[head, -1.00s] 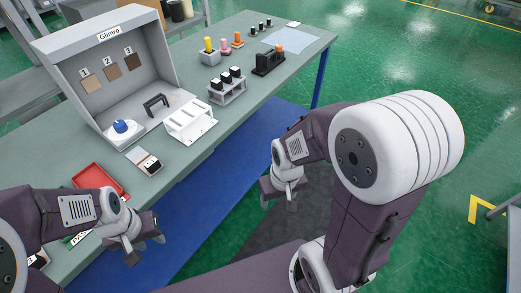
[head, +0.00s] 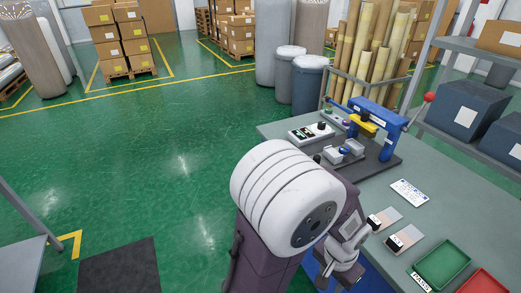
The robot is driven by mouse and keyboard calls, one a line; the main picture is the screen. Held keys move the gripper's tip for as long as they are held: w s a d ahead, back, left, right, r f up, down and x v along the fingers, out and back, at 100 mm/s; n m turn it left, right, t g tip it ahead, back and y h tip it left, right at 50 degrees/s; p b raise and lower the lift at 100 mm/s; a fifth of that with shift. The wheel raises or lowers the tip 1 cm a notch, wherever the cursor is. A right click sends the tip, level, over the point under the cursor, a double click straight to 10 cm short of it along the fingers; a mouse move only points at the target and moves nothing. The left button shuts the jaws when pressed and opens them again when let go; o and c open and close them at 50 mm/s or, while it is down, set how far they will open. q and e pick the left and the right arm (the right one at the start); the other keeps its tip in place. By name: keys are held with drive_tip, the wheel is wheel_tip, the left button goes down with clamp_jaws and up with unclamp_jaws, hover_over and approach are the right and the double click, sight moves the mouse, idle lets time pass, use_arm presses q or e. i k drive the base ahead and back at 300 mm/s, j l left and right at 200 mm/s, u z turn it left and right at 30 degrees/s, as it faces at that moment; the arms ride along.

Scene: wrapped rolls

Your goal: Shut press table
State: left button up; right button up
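A blue press (head: 378,122) with a yellow part stands on a dark base plate at the far end of the workbench. Its lever ends in a red knob (head: 428,97) on the right. A light grey block set (head: 345,150), probably the press table, sits in front of the press frame on the near-left side and seems to stick out from under it. My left gripper (head: 338,277) hangs low by the bench's near edge, well short of the press and partly hidden by my arm. Its finger gap is not clear. My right gripper is not in view.
On the workbench (head: 405,225) lie a white label card (head: 409,192), two small sample cards, a green tray (head: 442,263) and a red tray (head: 484,284). A panel with dark buttons (head: 311,132) is left of the press. Shelves with dark boxes stand right. Green floor is open at left.

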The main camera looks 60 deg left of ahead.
sight(330, 157)
drive_tip(key=u, duration=1.25)
drive_tip(key=i+j+z, duration=0.15)
drive_tip(key=j+z, duration=0.15)
drive_tip(key=i+j+z, duration=0.1)
drive_tip(key=j+z, duration=0.45)
drive_tip(key=j, duration=0.15)
drive_tip(key=i, duration=0.05)
